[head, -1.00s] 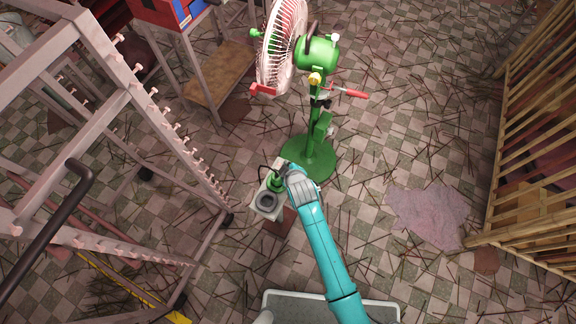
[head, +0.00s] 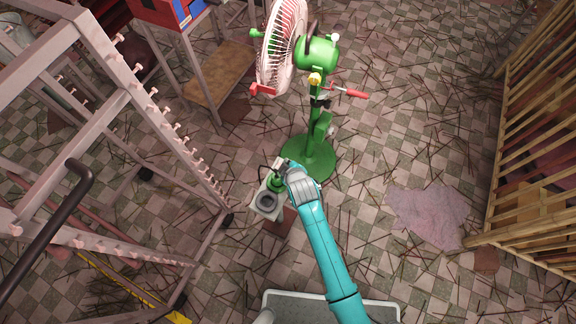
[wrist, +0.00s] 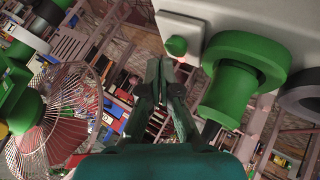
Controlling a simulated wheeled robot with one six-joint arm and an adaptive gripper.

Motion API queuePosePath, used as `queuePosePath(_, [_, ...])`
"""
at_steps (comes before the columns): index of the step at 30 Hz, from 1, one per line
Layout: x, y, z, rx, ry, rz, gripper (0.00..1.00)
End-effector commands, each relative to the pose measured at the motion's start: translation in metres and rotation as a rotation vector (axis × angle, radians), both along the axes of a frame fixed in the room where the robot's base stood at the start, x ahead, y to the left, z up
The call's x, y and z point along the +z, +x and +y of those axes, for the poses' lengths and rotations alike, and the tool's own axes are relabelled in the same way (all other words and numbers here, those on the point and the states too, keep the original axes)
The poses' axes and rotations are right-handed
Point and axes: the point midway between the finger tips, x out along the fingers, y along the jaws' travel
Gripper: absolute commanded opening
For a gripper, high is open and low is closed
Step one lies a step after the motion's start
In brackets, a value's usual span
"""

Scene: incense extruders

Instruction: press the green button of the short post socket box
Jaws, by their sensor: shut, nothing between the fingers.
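The short post socket box is a pale grey box (head: 267,208) left of my arm's end in the head view. At the top of the wrist view its pale face (wrist: 300,25) carries a small green button (wrist: 176,45) on a white square plate, a large green round plug-like part (wrist: 236,85) and a grey ring socket (wrist: 301,97). My gripper (wrist: 160,75) is shut and empty. Its fingertips are just below the small button in the wrist view; I cannot tell whether they touch. In the head view the wrist hides most of the gripper and the button.
A green pedestal fan (head: 316,150) stands just beyond the box, with its white cage (head: 281,45) higher up. A pale metal rack (head: 160,120) stands on the left. A wooden slatted fence (head: 520,150) is on the right. The tiled floor between holds scattered sticks.

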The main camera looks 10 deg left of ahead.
Motion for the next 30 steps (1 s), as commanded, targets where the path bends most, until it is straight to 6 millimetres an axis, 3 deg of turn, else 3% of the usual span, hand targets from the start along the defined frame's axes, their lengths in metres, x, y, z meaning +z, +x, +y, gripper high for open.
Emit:
queuePosePath(18, [0.051,0.0,0.0,0.0,0.001,-0.001,0.0])
queuePosePath(30, [0.055,0.0,0.0,0.0,0.0,0.0,0.0])
